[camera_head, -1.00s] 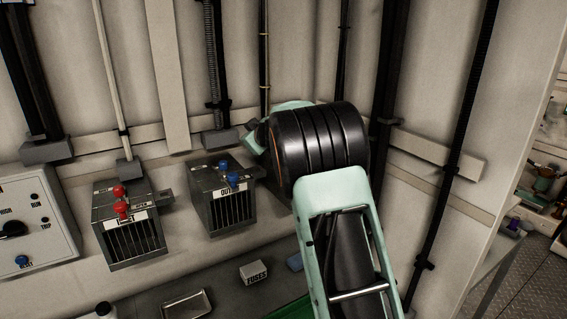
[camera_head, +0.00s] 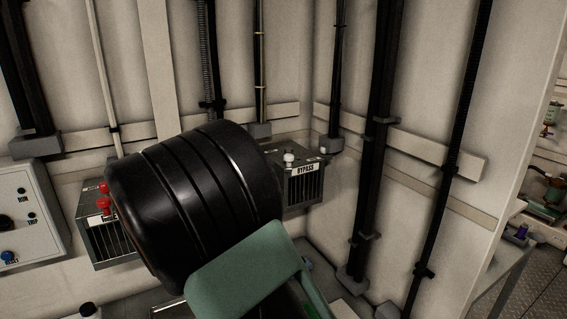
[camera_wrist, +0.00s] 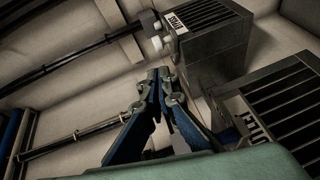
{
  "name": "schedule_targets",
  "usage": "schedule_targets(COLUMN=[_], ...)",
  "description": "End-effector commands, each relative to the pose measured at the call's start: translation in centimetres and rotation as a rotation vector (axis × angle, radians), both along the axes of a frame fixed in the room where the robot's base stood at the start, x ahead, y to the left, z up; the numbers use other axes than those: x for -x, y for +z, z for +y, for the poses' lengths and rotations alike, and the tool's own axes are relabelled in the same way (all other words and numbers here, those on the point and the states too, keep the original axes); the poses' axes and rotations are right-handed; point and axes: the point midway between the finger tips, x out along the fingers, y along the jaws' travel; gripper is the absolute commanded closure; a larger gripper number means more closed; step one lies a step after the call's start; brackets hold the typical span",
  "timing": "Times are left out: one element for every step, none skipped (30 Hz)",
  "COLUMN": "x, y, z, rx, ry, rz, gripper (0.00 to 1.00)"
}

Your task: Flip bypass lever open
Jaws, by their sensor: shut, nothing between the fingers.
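The bypass box (camera_head: 303,186) is grey with a vented front and a BYPASS label, low on the wall near the corner. Its lever has white knobs (camera_head: 289,158) on top. In the wrist view the box (camera_wrist: 215,45) is at the upper middle, and the white knob (camera_wrist: 157,43) shows at its left edge. My gripper (camera_wrist: 164,73) is shut and empty, its tips just below the knob in the picture; they look apart from it. Whether the lever is open or closed I cannot tell. In the head view my arm hides the gripper.
A second vented box (camera_wrist: 285,105) stands close on the right in the wrist view. A box with red knobs (camera_head: 105,205) and a control panel (camera_head: 25,215) are at the left in the head view. Vertical pipes (camera_head: 375,130) run up the wall right of the bypass box.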

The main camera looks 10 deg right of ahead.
Motion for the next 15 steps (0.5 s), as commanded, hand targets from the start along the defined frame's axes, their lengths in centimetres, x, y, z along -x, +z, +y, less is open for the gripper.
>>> schedule_targets(x=[0.1, 0.1, 0.1, 0.1, 0.0, -0.2, -0.5, -0.7, -1.2, -1.5, -1.9, -2.4, -2.8, -3.2, -3.7], y=[-0.4, -0.4, -0.5, -0.5, -0.4, -0.4, -0.4, -0.4, -0.4, -0.5, -0.6, -0.6, -0.7, -0.8, -0.8], z=[0.4, 0.5, 0.6, 0.5, 0.4, 0.2, -0.1, -0.4, -0.9, -1.3, -1.7, -2.3, -2.7, -3.1, -3.7], rx=[0.016, 0.023, 0.03, 0.032, 0.034, 0.035, 0.035, 0.034, 0.035, 0.035, 0.034, 0.034, 0.033, 0.033, 0.034], ry=[0.0, -0.001, -0.003, -0.004, -0.005, -0.005, -0.005, -0.005, -0.007, -0.007, -0.006, -0.007, -0.007, -0.006, -0.007], rz=[-0.004, -0.007, -0.01, -0.012, -0.013, -0.013, -0.013, -0.014, -0.014, -0.014, -0.014, -0.014, -0.013, -0.013, -0.012], gripper=[1.0, 1.0, 1.0, 1.0, 1.0, 1.0, 1.0, 1.0, 1.0, 1.0, 1.0, 1.0, 1.0, 1.0, 1.0])
